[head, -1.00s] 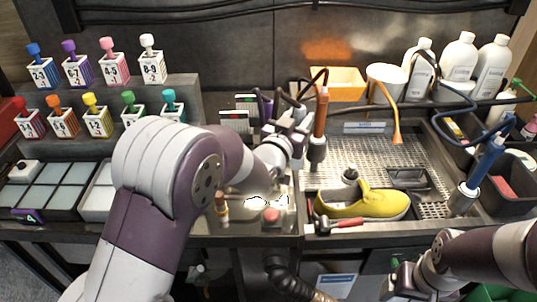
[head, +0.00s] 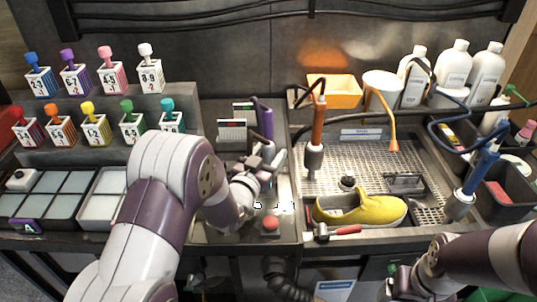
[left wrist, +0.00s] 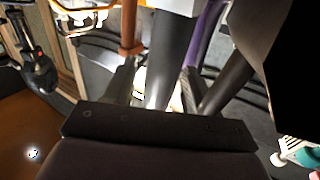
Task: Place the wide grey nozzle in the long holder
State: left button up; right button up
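My left gripper (head: 272,158) is above the left part of the bench, left of the orange-handled tool. A light grey piece (head: 281,158) shows at its fingers; it may be the wide grey nozzle. In the left wrist view a grey tapered body (left wrist: 168,60) shows between the two dark fingers (left wrist: 158,90). I cannot tell whether they grip it, since their tips are dark and partly hidden. A purple upright tool (head: 265,118) stands just behind the gripper. I cannot make out the long holder for certain. My right gripper (head: 403,284) is low at the front right, its fingers unclear.
The orange-handled tool (head: 318,118) stands upright close on the right. A red button (head: 271,223) is below the gripper.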

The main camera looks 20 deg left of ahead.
pick_arm(q)
jog(key=shift+r, duration=0.3)
jog(key=s+a+b, duration=0.1)
jog(key=s+a, duration=0.1)
jog(key=s, duration=0.9)
jog(key=shift+s+a, duration=0.2)
jog(key=shift+s, duration=0.2)
jog(key=shift+f, duration=0.1)
